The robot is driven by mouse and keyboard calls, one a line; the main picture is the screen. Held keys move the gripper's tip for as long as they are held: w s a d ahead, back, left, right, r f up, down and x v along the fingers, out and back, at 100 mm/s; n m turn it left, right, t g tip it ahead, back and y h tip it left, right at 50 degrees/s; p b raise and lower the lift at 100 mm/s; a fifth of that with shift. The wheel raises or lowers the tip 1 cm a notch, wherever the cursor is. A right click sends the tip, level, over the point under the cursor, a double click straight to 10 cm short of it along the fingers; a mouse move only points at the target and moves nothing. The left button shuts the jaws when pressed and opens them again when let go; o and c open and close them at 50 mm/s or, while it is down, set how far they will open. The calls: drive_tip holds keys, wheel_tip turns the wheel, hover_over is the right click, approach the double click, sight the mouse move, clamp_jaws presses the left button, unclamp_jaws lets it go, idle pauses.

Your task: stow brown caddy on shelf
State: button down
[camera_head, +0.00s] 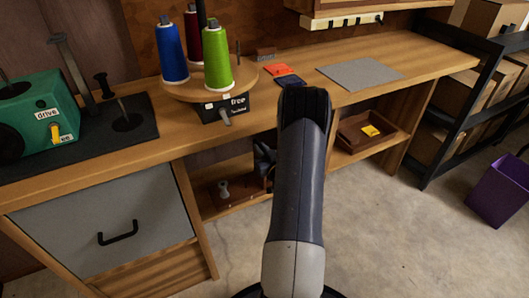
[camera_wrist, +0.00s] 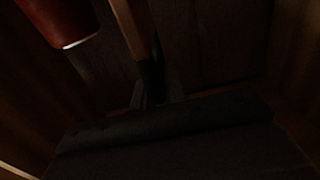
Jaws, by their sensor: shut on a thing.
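My gripper (camera_head: 265,165) reaches into the left open bay under the bench, partly hidden behind my arm. In the dark wrist view its fingertips (camera_wrist: 155,95) are shut on a narrow brown bar (camera_wrist: 129,28), which looks like the handle of the brown caddy. In the head view the brown caddy (camera_head: 232,190) appears as a dark brown shape low in this bay, beside a small grey fitting; its outline is hard to make out. I cannot tell whether it rests fully on the lower shelf (camera_head: 222,209).
A brown tray (camera_head: 350,139) with a yellow item sits in the right bay. A grey-fronted drawer (camera_head: 105,225) is left of the caddy's bay. Thread cones (camera_head: 217,62) stand on the bench (camera_head: 260,118). A red-brown cylinder (camera_wrist: 62,18) shows in the wrist view. A purple bin (camera_head: 500,190) stands right; floor is clear.

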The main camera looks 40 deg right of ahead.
drive_tip(key=shift+x, duration=1.35)
drive_tip(key=shift+f+b, duration=0.45)
drive_tip(key=shift+b, duration=0.1)
drive_tip(key=c, duration=1.4)
unclamp_jaws()
drive_tip(key=shift+o, duration=0.2)
drive_tip(key=shift+s+f, duration=0.1)
drive_tip(key=p+v, duration=0.2)
drive_tip(key=v, duration=0.8)
drive_tip(key=shift+s, duration=0.35)
